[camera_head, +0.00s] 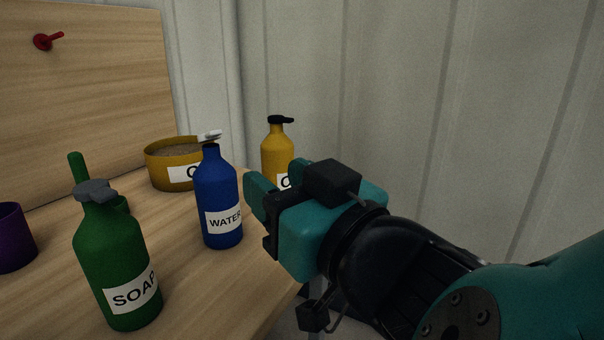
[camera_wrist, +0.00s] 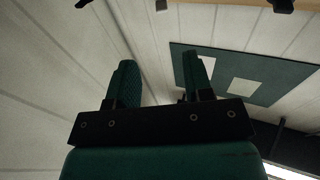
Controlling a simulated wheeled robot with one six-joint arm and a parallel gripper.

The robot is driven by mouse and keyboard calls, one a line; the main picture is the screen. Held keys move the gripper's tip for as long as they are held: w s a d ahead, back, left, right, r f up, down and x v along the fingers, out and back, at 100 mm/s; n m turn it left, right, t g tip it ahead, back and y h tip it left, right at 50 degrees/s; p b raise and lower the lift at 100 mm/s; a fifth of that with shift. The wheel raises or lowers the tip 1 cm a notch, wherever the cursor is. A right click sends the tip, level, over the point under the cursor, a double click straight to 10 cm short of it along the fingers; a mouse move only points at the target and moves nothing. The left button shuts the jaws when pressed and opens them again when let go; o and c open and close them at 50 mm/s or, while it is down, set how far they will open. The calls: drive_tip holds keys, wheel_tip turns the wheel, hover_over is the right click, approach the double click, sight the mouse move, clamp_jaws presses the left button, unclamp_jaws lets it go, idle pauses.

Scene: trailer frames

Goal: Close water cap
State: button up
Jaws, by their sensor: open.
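The blue bottle labelled WATER (camera_head: 218,200) stands upright on the wooden table. A pale cap (camera_head: 209,136) shows at its dark neck, tilted up and to the right, and it looks open. My gripper (camera_head: 264,187) is just right of the bottle in the head view, below cap height, with a small gap showing between them. In the wrist view its two fingers (camera_wrist: 160,70) stand apart with nothing between them. The bottle and cap cannot be made out in the wrist view.
A green SOAP bottle (camera_head: 112,260) stands at front left. A yellow bottle (camera_head: 277,148) with a black top is behind my gripper. A yellow round container (camera_head: 160,168) and a purple cup (camera_head: 14,238) are also on the table (camera_head: 215,290). A wooden board (camera_head: 90,90) rises behind.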

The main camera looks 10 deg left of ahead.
wheel_tip(320, 180, up, 2)
drive_tip(key=s+d+p, duration=0.1)
drive_tip(key=p, duration=0.5)
approach(217, 134)
drive_tip(key=shift+g+h, duration=0.4)
drive_tip(key=x, duration=0.6)
drive_tip(key=r+x, duration=0.1)
drive_tip(key=x, duration=0.2)
drive_tip(key=shift+w+a+r, duration=0.1)
drive_tip(key=shift+w+a, duration=0.2)
drive_tip(key=shift+c, duration=0.2)
clamp_jaws()
drive_tip(key=shift+b, duration=0.35)
